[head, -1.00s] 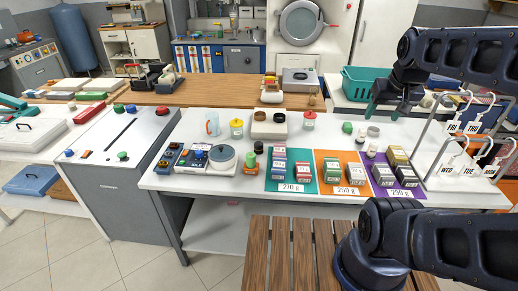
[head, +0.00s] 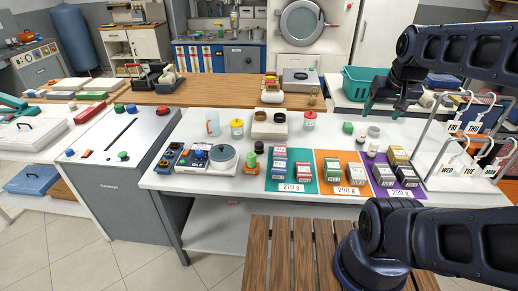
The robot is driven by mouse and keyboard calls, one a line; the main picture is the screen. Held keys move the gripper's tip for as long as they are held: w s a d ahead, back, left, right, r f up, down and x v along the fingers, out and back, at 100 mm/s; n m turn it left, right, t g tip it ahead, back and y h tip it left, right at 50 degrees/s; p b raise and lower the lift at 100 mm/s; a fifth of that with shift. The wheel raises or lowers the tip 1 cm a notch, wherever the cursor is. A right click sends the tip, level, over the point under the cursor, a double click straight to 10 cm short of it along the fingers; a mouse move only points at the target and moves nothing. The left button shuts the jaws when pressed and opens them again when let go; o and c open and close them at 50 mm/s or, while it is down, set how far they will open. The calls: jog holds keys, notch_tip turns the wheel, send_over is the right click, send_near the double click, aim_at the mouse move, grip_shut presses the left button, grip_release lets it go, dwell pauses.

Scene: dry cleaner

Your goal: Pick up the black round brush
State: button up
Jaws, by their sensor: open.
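Small dark round things stand on the white table (head: 330,133). A black-brown round one (head: 280,117) is at the back, right of a beige block with a dark top (head: 259,117). A smaller black one (head: 259,147) is nearer the front, behind a green and brown piece (head: 250,163). They are too small to tell which is the brush. My gripper (head: 384,108) is open and empty at the upper right, pointing down, apart from these and to their right.
A red-lidded jar (head: 309,121), a yellow jar (head: 237,129) and a pale blue mug (head: 212,124) stand close by. Several small boxes sit on coloured mats in front. A wire rack with tags (head: 463,145) stands at the right. A teal basket (head: 362,84) is behind my gripper.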

jog(key=w+a+m+g+y, duration=0.15)
jog(key=w+a+m, duration=0.45)
jog(key=w, duration=0.7)
jog(key=m+g+h, duration=0.2)
jog(key=m+g, duration=0.1)
jog(key=m, duration=1.3)
send_over(259, 143)
jog(key=d, duration=0.1)
jog(key=shift+y, duration=0.25)
jog(key=f, duration=2.8)
jog(key=shift+w, duration=0.25)
jog(key=shift+a+f, duration=0.1)
jog(key=shift+f, duration=0.3)
notch_tip(259, 143, down, 5)
jog(key=shift+s+a+f, duration=0.1)
jog(key=shift+a+f, duration=0.05)
jog(key=shift+f, duration=0.75)
jog(key=shift+s+a+f, duration=0.1)
jog(key=shift+f, duration=0.75)
jog(key=shift+s+a+f, duration=0.1)
jog(key=shift+a+f, duration=0.05)
jog(key=shift+f, duration=0.75)
jog(key=c, duration=1)
jog(key=shift+c, duration=0.2)
